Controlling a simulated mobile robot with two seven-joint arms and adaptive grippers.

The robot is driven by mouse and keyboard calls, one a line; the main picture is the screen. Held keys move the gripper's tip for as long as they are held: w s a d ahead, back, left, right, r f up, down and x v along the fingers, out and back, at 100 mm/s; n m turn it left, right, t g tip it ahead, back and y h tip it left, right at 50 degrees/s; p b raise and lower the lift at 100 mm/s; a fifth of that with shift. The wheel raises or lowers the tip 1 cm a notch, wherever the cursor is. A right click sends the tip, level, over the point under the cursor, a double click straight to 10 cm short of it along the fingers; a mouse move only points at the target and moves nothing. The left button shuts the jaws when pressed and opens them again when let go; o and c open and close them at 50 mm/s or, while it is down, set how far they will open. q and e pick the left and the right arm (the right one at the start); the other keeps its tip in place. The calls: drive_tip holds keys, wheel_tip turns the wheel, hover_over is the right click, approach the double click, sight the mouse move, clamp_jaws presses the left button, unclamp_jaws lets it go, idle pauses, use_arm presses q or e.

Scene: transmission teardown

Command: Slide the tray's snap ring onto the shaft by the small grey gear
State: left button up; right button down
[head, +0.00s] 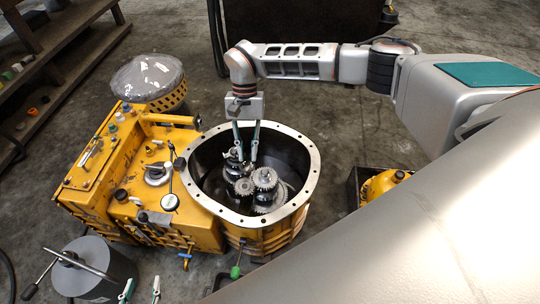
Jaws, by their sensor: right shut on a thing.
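My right gripper (247,158) reaches down from above into the round yellow housing (303,210). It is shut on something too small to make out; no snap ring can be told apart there. Its fingertips are close above the shafts and gears. A shaft with dark stacked parts (233,168) stands at the left of the cluster. A small grey gear (244,187) is in front of it, and a larger gear (265,178) is to the right. My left gripper (141,292) is at the bottom edge, its fingers apart and empty, partly cut off. The tray is not in view.
A grey cylinder with a crossbar handle (95,272) stands at bottom left. A dark crate with a yellow part (381,185) is at right. Shelves (60,60) stand at upper left.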

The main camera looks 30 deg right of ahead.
drive_tip(key=shift+w+d+f+m+t+y+b, duration=0.4)
drive_tip(key=shift+w+d+f+m+t+b, duration=0.6)
drive_tip(key=shift+d+f+m, duration=1.9)
drive_tip(key=shift+w+d+f+m+t+y+b, duration=0.45)
drive_tip(key=shift+w+d+f+m+b, duration=0.95)
drive_tip(key=shift+f, duration=2.95)
drive_tip(key=shift+w+d+f+m+t+y+b, duration=0.35)
drive_tip(key=shift+w+d+f+m+t+b, duration=0.5)
drive_tip(key=shift+d+f+m+b, duration=1.85)
drive_tip(key=shift+w+a+f+n+p, duration=0.1)
drive_tip(key=shift+a+f+n+p, duration=0.1)
drive_tip(key=shift+a+f+p, duration=0.35)
drive_tip(key=shift+a+f+n+p, duration=0.2)
drive_tip(key=shift+a+f+p, duration=0.1)
drive_tip(key=shift+f+p, duration=0.25)
drive_tip(key=shift+f, duration=0.25)
drive_tip(key=shift+w, duration=0.1)
use_arm(q)
wheel_tip(320, 180, down, 8)
drive_tip(key=a, duration=0.1)
drive_tip(key=shift+s, duration=0.45)
use_arm(e)
drive_tip(key=shift+r, duration=0.1)
use_arm(q)
drive_tip(key=shift+a+f, duration=0.1)
drive_tip(key=shift+f, duration=0.15)
